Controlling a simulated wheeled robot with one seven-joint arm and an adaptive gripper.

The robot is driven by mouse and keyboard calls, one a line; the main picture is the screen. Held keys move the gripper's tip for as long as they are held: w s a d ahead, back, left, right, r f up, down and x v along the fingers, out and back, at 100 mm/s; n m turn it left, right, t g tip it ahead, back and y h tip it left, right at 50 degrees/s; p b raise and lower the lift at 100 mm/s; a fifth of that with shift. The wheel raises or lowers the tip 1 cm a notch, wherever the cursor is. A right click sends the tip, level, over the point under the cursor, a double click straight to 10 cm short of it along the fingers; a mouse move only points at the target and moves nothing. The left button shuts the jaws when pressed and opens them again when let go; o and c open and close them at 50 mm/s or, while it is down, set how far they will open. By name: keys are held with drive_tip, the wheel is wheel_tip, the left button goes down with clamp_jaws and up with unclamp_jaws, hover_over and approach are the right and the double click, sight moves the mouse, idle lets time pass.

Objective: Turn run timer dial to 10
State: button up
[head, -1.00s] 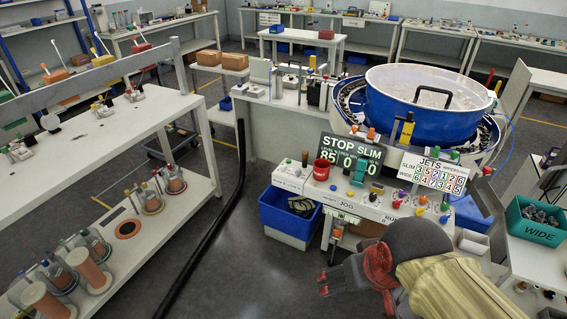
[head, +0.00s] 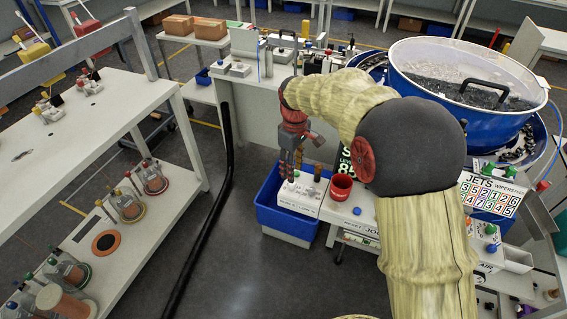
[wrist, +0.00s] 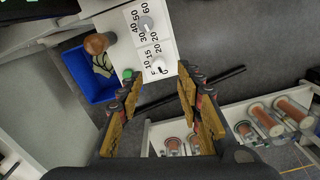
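A white control box (head: 299,196) stands at the left end of the console. In the wrist view its top (wrist: 137,51) bears two dials side by side. The lower dial (wrist: 158,68) is pale, with 10, 15 and 20 printed around it. The upper dial (wrist: 147,23) is grey, with 20 to 60 around it. I cannot tell which is the run timer, nor exactly where either points. My gripper (head: 289,172) points down just over the box. In the wrist view my gripper (wrist: 162,98) is open and empty, its fingers spread below the lower dial.
A brown knob (wrist: 97,43) and a green button (wrist: 127,74) are beside the dials. A red cup (head: 341,187) stands right of the box. A blue bin (head: 286,222) sits below it. The blue bowl feeder (head: 462,90) is behind right. My arm hides much of the console.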

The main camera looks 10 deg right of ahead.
sight(292, 186)
drive_tip(key=shift+w+r+n, duration=0.4)
drive_tip(key=shift+w+r, duration=0.1)
drive_tip(key=shift+w, duration=0.2)
drive_tip(key=shift+s+r+n, duration=0.2)
drive_tip(key=shift+s+n, duration=0.2)
drive_tip(key=shift+s, duration=0.2)
drive_tip(key=shift+w+f, duration=0.2)
drive_tip(key=shift+f, duration=0.3)
wheel_tip(292, 186, down, 7)
drive_tip(key=b, duration=0.3)
drive_tip(key=shift+s, duration=0.1)
drive_tip(key=shift+c, duration=1.4)
clamp_jaws()
